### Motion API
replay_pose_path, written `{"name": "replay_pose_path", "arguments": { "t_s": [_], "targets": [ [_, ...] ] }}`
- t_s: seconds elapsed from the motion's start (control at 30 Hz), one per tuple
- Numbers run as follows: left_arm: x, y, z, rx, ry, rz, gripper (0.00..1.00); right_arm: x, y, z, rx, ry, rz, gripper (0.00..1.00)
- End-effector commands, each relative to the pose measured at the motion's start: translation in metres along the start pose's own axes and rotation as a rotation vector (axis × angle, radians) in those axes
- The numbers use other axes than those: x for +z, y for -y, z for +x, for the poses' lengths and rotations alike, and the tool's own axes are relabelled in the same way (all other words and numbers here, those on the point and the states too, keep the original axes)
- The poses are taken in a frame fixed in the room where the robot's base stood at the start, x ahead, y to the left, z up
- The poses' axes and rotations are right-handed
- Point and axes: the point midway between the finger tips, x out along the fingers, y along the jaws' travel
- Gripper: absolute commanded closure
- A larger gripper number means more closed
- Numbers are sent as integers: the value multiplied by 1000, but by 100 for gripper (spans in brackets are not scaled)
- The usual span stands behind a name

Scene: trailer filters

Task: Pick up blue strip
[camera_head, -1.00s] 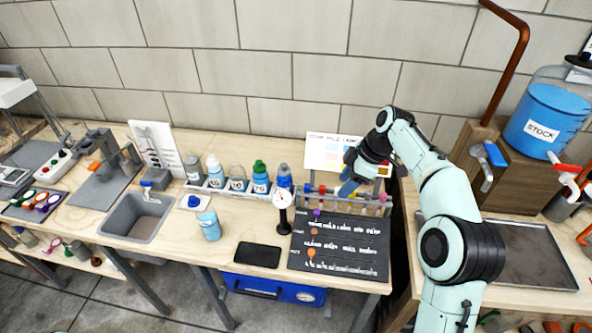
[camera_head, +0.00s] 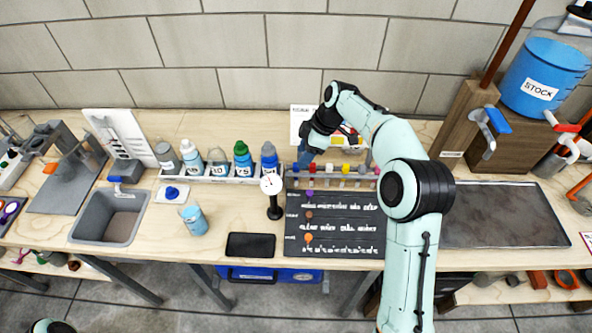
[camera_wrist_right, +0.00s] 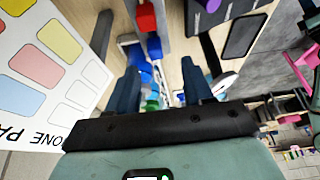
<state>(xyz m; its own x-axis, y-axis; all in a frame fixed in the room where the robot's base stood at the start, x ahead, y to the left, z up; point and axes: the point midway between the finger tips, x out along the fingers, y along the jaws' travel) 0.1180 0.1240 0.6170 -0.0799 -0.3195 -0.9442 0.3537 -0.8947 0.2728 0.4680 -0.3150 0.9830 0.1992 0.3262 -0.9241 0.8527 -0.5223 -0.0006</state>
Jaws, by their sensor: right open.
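My right gripper (camera_head: 306,155) is open above the left end of the strip rack (camera_head: 335,184) in the head view. In the right wrist view its two dark blue fingers (camera_wrist_right: 160,68) are spread, with nothing held between them. A small blue piece (camera_wrist_right: 154,47), which looks like the blue strip's end, shows just beyond the gap between the fingers, beside a red one (camera_wrist_right: 146,18). It appears apart from the fingers. My left gripper is not in view.
A color chart card (camera_wrist_right: 40,65) stands close beside the gripper. Left of the rack are a gauge on a stand (camera_head: 272,190) and a tray of bottles (camera_head: 215,179). A dark labelled mat (camera_head: 335,222) lies in front, beside a black pad (camera_head: 251,245).

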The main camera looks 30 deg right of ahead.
Motion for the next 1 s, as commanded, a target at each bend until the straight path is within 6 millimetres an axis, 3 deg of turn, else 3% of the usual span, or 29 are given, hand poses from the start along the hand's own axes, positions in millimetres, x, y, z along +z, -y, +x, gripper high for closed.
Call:
{"name": "replay_pose_path", "arguments": {
  "t_s": [0.33, 0.67, 0.8, 0.83, 1.0],
  "targets": [
    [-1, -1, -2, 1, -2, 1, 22, -1, -6, 45, -2, 0, 1, 49],
    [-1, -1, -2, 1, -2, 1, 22, -2, -6, 51, 1, 0, 1, 49],
    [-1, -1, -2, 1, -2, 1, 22, -2, -6, 51, 1, 0, 1, 94],
    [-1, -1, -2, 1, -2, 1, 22, -2, -6, 51, 1, 0, 1, 100],
    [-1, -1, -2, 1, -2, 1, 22, -2, -6, 51, 1, 0, 1, 100]
  ]
}}
